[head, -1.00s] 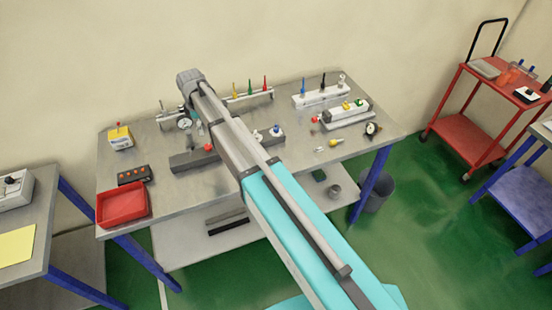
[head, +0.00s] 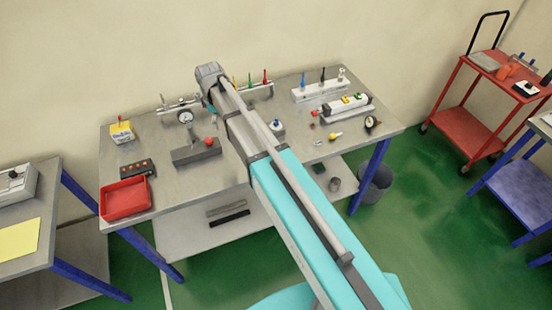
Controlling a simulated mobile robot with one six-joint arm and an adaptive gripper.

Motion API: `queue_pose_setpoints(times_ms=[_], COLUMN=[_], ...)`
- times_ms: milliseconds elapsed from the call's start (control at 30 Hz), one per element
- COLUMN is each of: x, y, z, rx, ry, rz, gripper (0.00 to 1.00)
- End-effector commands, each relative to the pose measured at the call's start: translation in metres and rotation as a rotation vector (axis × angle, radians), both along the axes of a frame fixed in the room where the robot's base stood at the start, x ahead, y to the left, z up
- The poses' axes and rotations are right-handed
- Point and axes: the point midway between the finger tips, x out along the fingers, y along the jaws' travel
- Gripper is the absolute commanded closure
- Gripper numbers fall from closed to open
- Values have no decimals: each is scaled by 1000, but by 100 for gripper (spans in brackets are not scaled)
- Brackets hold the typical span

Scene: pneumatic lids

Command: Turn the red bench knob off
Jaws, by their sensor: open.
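A red round knob (head: 209,142) stands on a dark grey bar (head: 190,156) in the middle of the bench, just left of my arm. A blue-topped white knob (head: 276,126) shows on the arm's other side. My arm's wrist end is above the back of the bench, beyond the red knob. My gripper is hidden behind the wrist and arm. Which way the red knob is turned is too small to tell.
A pressure gauge (head: 186,117) and fittings stand behind the bar. A red tray (head: 125,212), a button box (head: 136,169) and a yellow box (head: 121,132) are on the left. A white valve block (head: 345,108) stands right. The front-middle bench top is clear.

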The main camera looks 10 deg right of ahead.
Motion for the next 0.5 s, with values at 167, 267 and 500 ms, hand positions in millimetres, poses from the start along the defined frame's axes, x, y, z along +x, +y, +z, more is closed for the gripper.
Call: queue_pose_setpoints(times_ms=[167, 267, 500], x=[-18, -26, -47], y=[-21, -32, -57], z=[-7, -10, -17], rx=[0, 0, 0], ry=[0, 0, 0], rz=[-96, -150, -280], gripper=[22, 22, 22])
